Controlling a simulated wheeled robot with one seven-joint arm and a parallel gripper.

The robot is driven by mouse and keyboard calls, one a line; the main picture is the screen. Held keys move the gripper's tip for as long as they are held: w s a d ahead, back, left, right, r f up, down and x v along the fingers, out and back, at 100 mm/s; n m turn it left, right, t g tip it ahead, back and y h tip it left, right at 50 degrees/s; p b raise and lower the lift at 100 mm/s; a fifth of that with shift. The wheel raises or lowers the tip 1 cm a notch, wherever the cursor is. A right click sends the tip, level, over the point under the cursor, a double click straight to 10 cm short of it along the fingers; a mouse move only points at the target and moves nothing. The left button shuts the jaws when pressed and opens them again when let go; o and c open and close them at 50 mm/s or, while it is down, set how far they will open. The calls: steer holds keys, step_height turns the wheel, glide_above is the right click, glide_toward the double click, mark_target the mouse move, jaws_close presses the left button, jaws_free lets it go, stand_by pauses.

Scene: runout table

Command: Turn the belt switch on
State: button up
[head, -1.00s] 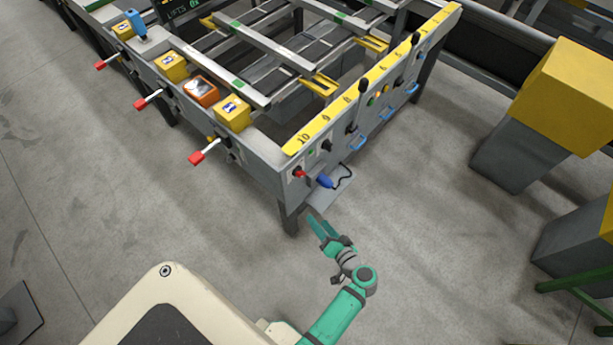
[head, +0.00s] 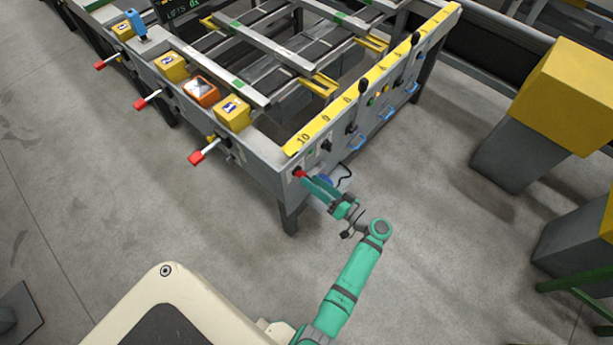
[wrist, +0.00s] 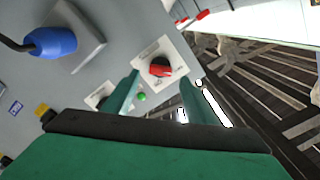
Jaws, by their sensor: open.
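A red rotary knob on a white plate, which looks like the belt switch (wrist: 160,67), is on the grey end panel of the runout table. It also shows in the head view (head: 299,173), close by the fingertips. My gripper (wrist: 158,97) is open and empty, its green fingers pointing at the panel with the knob between and just beyond their tips. In the head view my gripper (head: 307,182) is right in front of the panel's left end. A small green lamp (wrist: 141,96) sits below the knob's plate. I cannot tell whether the fingers touch the knob.
A blue handheld thing (wrist: 52,42) with a black cable sits on a grey holder beside the knob. Red-tipped levers (head: 197,158) stick out of the left side. Blue handles (head: 357,141) line the end panel. Yellow-topped machines (head: 565,95) stand at right. Floor in front is clear.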

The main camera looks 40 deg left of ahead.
mark_target(304, 175)
steer(key=shift+w+a, duration=0.15)
steer(key=shift+a, duration=1.8)
steer(key=shift+c, duration=0.4)
steer(key=c, duration=1)
steer(key=m, duration=0.4)
steer(key=shift+f, duration=0.1)
steer(key=m, duration=0.5)
steer(key=shift+f, duration=0.1)
steer(key=m, duration=0.4)
steer(key=shift+w+d+f+m, duration=0.1)
steer(key=shift+m, duration=2.3)
steer(key=shift+f, duration=0.1)
